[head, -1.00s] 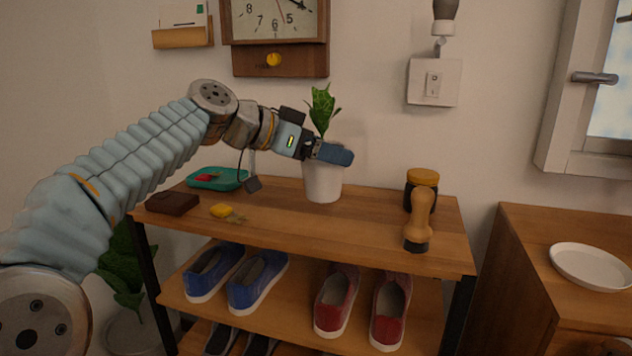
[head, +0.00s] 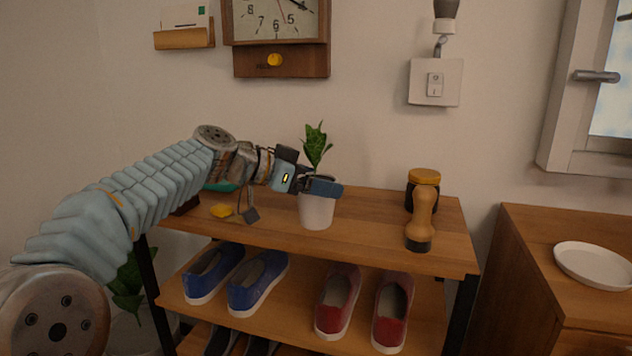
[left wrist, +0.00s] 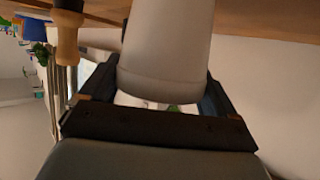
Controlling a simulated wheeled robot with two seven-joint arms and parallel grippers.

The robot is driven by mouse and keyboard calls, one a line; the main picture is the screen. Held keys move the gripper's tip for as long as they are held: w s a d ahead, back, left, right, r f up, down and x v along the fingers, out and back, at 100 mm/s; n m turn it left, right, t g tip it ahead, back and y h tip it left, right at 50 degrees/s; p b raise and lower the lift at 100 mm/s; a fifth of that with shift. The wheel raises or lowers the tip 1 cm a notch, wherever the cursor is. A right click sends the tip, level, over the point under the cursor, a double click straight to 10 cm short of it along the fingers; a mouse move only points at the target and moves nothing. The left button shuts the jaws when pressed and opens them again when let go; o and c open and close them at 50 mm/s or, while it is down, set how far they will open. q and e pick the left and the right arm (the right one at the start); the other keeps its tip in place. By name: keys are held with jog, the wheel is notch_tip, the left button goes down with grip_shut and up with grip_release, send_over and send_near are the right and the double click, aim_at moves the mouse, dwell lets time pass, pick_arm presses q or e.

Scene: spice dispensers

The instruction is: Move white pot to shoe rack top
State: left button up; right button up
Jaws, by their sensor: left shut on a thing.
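The white pot (head: 316,212) holds a green leafy plant (head: 317,145) and is upright over the middle of the shoe rack top (head: 375,230). My left gripper (head: 322,187) comes in from the left and is shut on the pot near its rim. In the left wrist view, the picture is upside down and the white pot (left wrist: 166,45) sits between the two dark fingers. The pot's base is close to the wooden top; I cannot tell whether it touches. My right gripper is not in view.
Blue shoes (head: 257,283) and red shoes (head: 338,302) fill the shelf below.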

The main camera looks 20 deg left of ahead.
pick_arm(q)
jog(key=o, duration=1.2)
jog(key=shift+o, duration=0.2)
jog(key=shift+r+p, duration=0.25)
jog(key=shift+p, duration=0.1)
jog(key=v, duration=1.2)
jog(key=shift+f, duration=0.1)
